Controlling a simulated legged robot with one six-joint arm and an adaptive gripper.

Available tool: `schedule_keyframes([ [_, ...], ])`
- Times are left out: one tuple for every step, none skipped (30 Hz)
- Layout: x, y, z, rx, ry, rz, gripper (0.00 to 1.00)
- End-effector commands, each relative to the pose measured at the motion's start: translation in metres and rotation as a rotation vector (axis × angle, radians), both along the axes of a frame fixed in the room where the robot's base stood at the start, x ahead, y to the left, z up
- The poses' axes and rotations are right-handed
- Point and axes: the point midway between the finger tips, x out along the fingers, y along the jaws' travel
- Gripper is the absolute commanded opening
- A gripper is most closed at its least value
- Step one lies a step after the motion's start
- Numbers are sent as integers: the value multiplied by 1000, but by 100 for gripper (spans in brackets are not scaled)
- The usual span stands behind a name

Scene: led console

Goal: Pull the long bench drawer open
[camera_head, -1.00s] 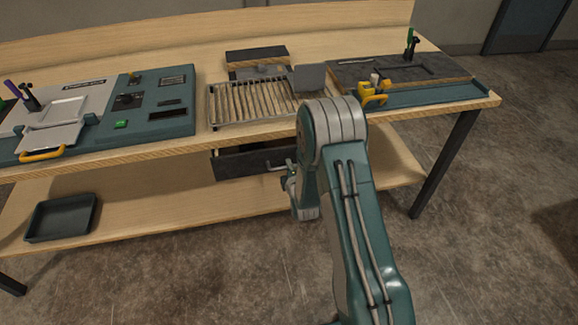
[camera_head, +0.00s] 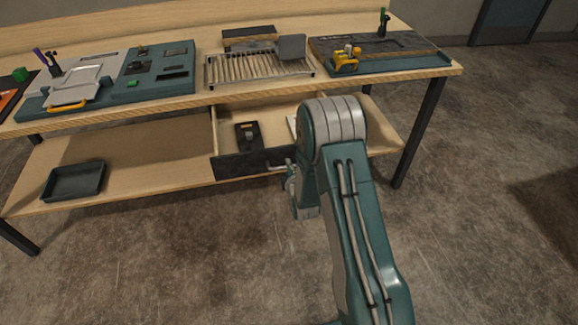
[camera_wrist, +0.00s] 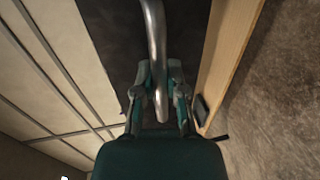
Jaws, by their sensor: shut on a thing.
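The long bench drawer has a dark front (camera_head: 240,165) and hangs under the bench top. It stands well out from the bench, and its pale interior shows. A dark item (camera_head: 248,136) with a grey part lies inside it, and a white item (camera_head: 292,127) is partly hidden by my arm. My gripper (camera_head: 288,178) is at the right part of the drawer front, mostly hidden behind my arm in the head view. In the wrist view my gripper (camera_wrist: 161,100) is shut on the grey metal bar handle (camera_wrist: 153,30), with the fingers on either side of it.
The bench top (camera_head: 130,108) carries a teal console (camera_head: 170,85), a wire rack (camera_head: 250,68) and a dark board (camera_head: 390,52) with a yellow clamp (camera_head: 345,60). A dark tray (camera_head: 75,180) sits on the lower shelf. The floor in front is clear.

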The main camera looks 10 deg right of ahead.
Motion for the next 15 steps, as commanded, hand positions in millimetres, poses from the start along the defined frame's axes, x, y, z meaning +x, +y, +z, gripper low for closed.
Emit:
schedule_keyframes([
  [-3,1,-6,0,16,4,0],
  [-3,1,-6,0,16,4,0],
  [-3,1,-6,0,16,4,0],
  [-3,1,-6,0,16,4,0],
  [-3,1,-6,0,16,4,0],
  [-3,1,-6,0,16,4,0],
  [-3,1,-6,0,16,4,0],
  [-3,1,-6,0,16,4,0],
  [-3,1,-6,0,16,4,0],
  [-3,1,-6,0,16,4,0],
  [-3,1,-6,0,16,4,0],
  [-3,1,-6,0,16,4,0],
  [-3,1,-6,0,17,4,0],
  [-3,1,-6,0,17,4,29],
  [-3,1,-6,0,16,4,47],
])
